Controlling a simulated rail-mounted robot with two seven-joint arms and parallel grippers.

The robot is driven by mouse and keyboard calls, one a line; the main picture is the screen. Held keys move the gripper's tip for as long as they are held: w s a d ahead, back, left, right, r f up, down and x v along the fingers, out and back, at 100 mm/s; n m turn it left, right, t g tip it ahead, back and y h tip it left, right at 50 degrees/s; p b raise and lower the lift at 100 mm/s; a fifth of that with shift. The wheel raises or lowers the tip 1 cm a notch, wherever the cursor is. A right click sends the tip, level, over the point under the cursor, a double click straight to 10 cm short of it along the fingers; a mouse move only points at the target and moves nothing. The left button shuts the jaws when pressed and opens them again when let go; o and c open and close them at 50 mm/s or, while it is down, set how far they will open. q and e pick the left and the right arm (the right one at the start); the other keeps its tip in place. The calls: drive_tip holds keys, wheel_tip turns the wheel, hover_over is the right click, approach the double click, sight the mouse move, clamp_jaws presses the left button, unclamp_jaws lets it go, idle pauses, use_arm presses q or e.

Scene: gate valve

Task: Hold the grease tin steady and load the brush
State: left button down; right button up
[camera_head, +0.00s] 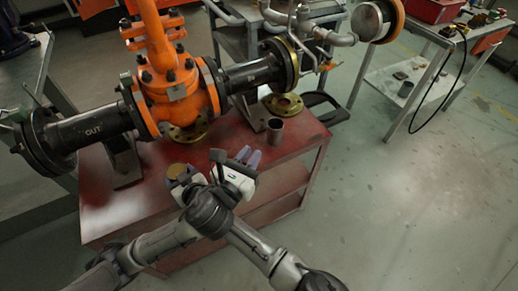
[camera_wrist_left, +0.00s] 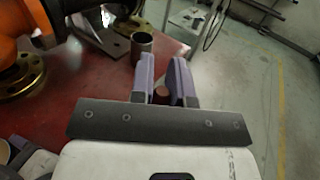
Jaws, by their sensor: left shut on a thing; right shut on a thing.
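The grease tin (camera_head: 177,170) is a small round tin with a tan top, low above the red bench top. My right gripper (camera_head: 183,178) is shut on it. The tin's edge also shows at the lower left of the left wrist view (camera_wrist_left: 4,151). My left gripper (camera_head: 246,157) is to the right of the tin, its purple fingers pointing away. In the left wrist view its fingers (camera_wrist_left: 167,82) are shut on a small reddish-brown piece (camera_wrist_left: 161,94), apparently the brush handle. The rest of the brush is hidden, and I cannot see its bristles.
A grey metal cup (camera_head: 275,132) stands on the red bench (camera_head: 150,205), beyond my left gripper. The orange gate valve (camera_head: 170,85) and its black pipe (camera_head: 90,125) occupy the back. A brass flange ring (camera_head: 284,104) lies behind the cup. Open floor is to the right.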

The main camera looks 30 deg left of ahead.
idle(0.4)
drive_tip(key=o, duration=0.8)
drive_tip(key=shift+s+d, duration=0.1)
